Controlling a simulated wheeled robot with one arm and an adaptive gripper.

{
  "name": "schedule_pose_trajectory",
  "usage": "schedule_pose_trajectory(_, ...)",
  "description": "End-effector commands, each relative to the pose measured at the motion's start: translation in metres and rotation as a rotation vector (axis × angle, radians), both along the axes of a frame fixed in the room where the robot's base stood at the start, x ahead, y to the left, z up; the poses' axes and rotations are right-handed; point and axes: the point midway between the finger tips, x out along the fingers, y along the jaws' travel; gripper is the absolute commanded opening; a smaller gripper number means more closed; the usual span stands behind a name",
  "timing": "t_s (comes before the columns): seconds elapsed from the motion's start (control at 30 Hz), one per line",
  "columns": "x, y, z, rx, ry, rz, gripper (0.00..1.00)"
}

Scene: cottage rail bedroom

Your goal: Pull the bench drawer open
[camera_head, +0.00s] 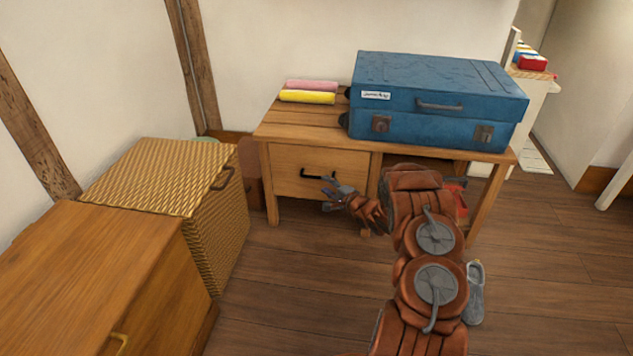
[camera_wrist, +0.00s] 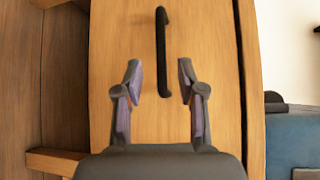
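The wooden bench (camera_head: 272,131) stands against the wall, with its drawer (camera_head: 342,163) closed in the left half of its front. The drawer front also fills the middle of the wrist view (camera_wrist: 215,130). Its dark bar handle (camera_head: 313,174) also shows in the wrist view (camera_wrist: 162,50). My gripper (camera_head: 335,190) is in front of the drawer, just below and right of the handle in the head view. In the wrist view its two fingers (camera_wrist: 160,78) are open, with the handle's near end between their tips. I cannot tell whether they touch it.
A blue suitcase (camera_head: 440,105) and rolled yellow (camera_head: 307,97) and pink (camera_head: 312,85) cloths lie on the bench. A wicker hamper (camera_head: 160,175) and a wooden cabinet (camera_head: 90,270) stand to the left. A grey shoe (camera_head: 475,295) lies on the floor beside my arm. Floor between hamper and arm is clear.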

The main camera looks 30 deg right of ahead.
Motion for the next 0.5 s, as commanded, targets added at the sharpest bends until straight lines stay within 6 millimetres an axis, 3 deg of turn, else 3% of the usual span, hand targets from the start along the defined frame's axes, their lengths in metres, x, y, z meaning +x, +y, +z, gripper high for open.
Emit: schedule_pose_trajectory(0.5,0.059,0.005,-0.009,-0.003,0.000,0.000,0.39)
